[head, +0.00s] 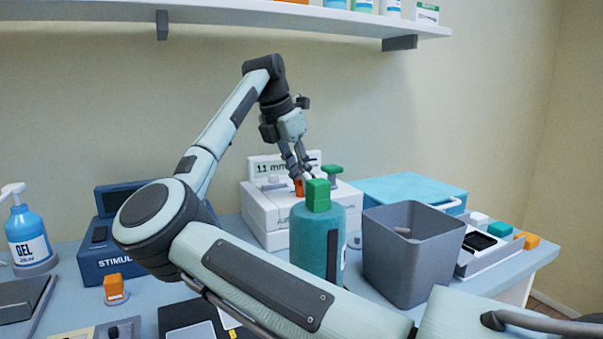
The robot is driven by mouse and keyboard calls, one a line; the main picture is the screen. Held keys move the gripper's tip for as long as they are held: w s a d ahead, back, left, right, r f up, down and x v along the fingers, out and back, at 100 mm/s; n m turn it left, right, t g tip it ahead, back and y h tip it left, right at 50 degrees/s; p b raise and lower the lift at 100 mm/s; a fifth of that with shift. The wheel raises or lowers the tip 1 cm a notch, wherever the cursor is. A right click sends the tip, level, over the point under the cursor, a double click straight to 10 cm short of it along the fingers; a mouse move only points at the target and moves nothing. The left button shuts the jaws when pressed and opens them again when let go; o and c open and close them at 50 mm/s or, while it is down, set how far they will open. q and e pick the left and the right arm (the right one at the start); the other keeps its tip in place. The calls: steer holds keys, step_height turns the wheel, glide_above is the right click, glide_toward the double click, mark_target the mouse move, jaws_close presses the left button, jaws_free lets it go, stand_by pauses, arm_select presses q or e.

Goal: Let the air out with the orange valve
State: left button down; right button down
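The orange valve (299,188) is a small orange piece on a white device (262,212) with a display reading "11 mm", its last letters hidden. A teal cylinder with a green top partly covers the device and the valve's lower part. My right gripper (297,175) points down from above, fingertips at the valve's top. Whether its fingers touch or grip the valve is too small to tell. My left gripper is not in view.
The teal cylinder (305,245) stands in front of the device, its green block (318,195) on top. A green knob (332,170) is on the device's right. A grey bin (405,260) and a blue case (400,190) stand right. A blue stimulator (102,250) stands left.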

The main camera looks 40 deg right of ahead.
steer(key=shift+m, duration=0.6)
steer(key=c, duration=1.6)
jaws_free()
steer(key=shift+c, duration=0.2)
steer(key=v, duration=1.2)
steer(key=shift+w, duration=0.2)
